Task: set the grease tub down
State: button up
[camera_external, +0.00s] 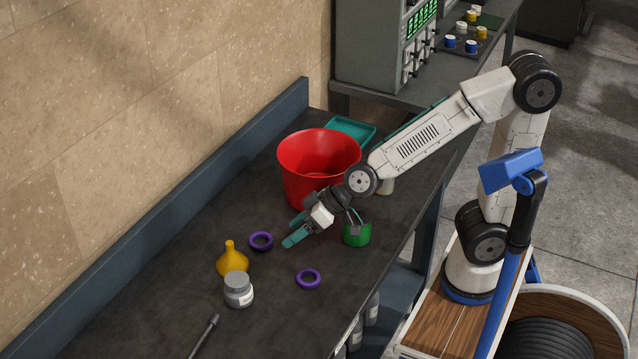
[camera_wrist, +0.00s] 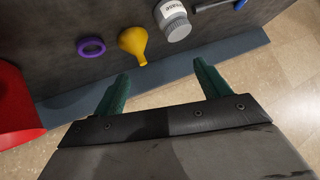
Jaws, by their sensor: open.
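The grease tub (camera_external: 238,291) is a small grey jar with a pale label, standing upright on the dark workbench (camera_external: 170,290). It also shows at the top of the wrist view (camera_wrist: 173,20), its label partly readable. My gripper (camera_external: 293,228) is open and empty, above the bench to the upper right of the tub and apart from it. In the wrist view my gripper's two green fingers (camera_wrist: 162,72) are spread with nothing between them.
A yellow funnel (camera_external: 231,262) stands close beside the tub. Purple rings (camera_external: 261,241) and (camera_external: 309,279) lie nearby. A red bucket (camera_external: 305,180) and green container (camera_external: 357,235) are near my gripper. A dark rod (camera_external: 205,336) lies in front; a teal tray (camera_external: 352,129) is behind.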

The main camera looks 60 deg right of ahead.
jog(key=s+d+r+m+g+h, duration=0.2)
jog(key=s+d+g+h, duration=0.3)
jog(key=s+d, duration=1.6)
jog(key=d+r+g, duration=0.1)
jog(key=d, duration=0.3)
jog(key=shift+m+g, duration=0.4)
